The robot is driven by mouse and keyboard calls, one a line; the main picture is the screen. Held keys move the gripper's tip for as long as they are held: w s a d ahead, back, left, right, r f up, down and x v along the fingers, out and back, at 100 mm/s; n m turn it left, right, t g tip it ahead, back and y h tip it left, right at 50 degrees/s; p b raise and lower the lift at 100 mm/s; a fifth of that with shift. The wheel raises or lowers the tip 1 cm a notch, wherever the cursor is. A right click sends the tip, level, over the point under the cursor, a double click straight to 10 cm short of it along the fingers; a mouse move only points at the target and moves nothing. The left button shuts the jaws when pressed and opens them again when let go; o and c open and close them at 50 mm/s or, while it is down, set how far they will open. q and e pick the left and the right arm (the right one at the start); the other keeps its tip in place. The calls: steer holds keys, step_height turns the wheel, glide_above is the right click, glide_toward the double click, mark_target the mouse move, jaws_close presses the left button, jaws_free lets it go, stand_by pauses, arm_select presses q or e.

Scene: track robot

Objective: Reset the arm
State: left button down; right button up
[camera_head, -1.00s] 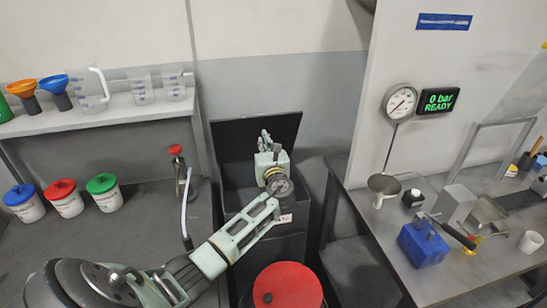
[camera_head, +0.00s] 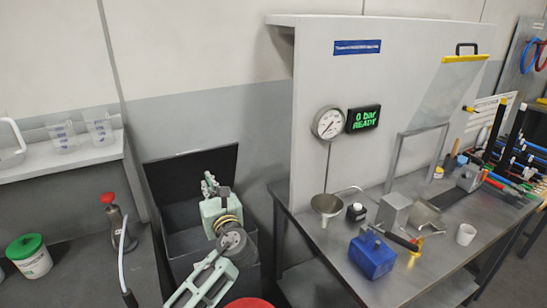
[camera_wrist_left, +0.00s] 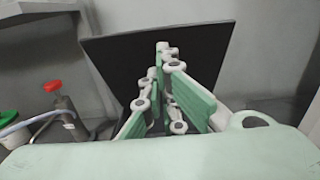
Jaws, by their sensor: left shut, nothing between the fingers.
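My left arm (camera_head: 205,284) comes in from the bottom of the head view, pale green and grey. Its gripper (camera_head: 208,182) points up, away from me, in front of a dark upright lid (camera_head: 170,172) of an open dark bin. The gripper is shut and empty. In the left wrist view the pale green fingers (camera_wrist_left: 164,55) show against the dark panel, with nothing held. The green gripper body hides the lower part of that view. My right gripper is not in view.
Left, a bench holds a red-topped bottle (camera_head: 112,222) with a hose and a green-lidded tub (camera_head: 29,256). Right, a table (camera_head: 335,264) carries a blue box (camera_head: 372,256), a funnel (camera_head: 326,206) and a white cup (camera_head: 466,234). A gauge (camera_head: 328,123) and a "0 bar READY" display (camera_head: 363,119) hang above.

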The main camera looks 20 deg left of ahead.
arm_select(q)
steer(key=s+d+f+n+g+h, duration=0.2)
steer(key=s+d+f+n+h, duration=0.1)
steer(key=s+d+f+n, duration=0.4)
steer(key=s+d+f+n+g+h, duration=0.15)
steer(key=s+f+n+h, duration=0.3)
steer(key=f, duration=0.55)
steer(key=s+d+f+n+g+h, duration=0.2)
steer(key=s+d+f+n+h, duration=0.15)
steer(key=s+d+n, duration=0.55)
steer(key=s+d+f+n+g+h, duration=0.35)
steer(key=s+d, duration=0.45)
steer(key=s, duration=0.5)
step_height(320, 180, down, 28)
steer(key=s+b, duration=0.1)
steer(key=b, duration=0.1)
steer(key=s+a+f+g+b, duration=0.1)
steer(key=s+a+f, duration=0.2)
steer(key=s+f, duration=1.4)
steer(key=shift+s+a+f+m+b, duration=0.2)
steer(key=shift+s+m+b, duration=0.1)
steer(key=shift+b, duration=0.1)
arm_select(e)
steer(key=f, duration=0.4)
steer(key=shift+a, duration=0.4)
